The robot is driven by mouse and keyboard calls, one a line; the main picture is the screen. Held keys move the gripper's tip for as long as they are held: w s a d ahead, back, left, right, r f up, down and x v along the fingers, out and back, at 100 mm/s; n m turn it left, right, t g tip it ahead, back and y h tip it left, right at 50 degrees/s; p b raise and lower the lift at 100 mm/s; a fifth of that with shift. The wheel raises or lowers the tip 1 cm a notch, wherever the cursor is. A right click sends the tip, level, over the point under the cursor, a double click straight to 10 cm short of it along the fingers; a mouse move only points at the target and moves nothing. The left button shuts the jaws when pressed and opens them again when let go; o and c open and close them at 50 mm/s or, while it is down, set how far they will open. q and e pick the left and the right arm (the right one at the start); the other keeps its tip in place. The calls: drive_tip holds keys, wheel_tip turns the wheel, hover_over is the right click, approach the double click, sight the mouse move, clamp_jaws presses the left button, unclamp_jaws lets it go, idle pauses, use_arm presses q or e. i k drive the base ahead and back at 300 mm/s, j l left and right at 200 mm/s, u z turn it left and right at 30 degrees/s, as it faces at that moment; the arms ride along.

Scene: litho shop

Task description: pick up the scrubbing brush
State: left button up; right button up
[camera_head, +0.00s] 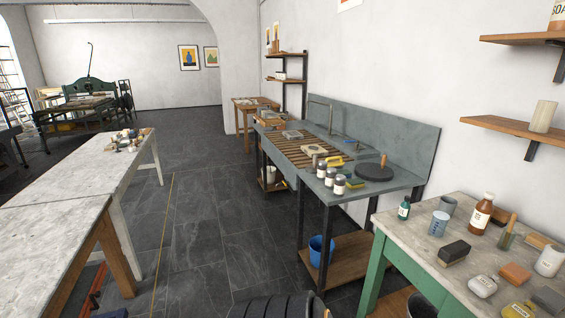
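No thing in view is clear enough to name for sure as the scrubbing brush. A dark block with a tan lower edge (453,252) lies on the near right table (405,222) and may be a brush. Small yellow and green items (336,161) lie on the grey sink bench (388,186) and are too small to tell. Neither of my grippers is in view.
Bottles, cups and blocks crowd the near right table, including a brown bottle (481,214). A blue bucket (321,251) stands on the bench's lower shelf. A long pale table (75,195) stands left.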

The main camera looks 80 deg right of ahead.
sight(341, 164)
drive_tip(key=z, duration=3.2)
drive_tip(key=i+j+z, duration=0.2)
drive_tip(key=i+j, duration=0.25)
drive_tip(key=i, duration=0.25)
drive_tip(key=i+j+z, duration=0.25)
drive_tip(key=i+j, duration=0.35)
drive_tip(key=i+j+z, duration=0.2)
drive_tip(key=i+j, duration=0.45)
drive_tip(key=i+j+z, duration=0.25)
drive_tip(key=i+j, duration=0.3)
drive_tip(key=j, duration=0.25)
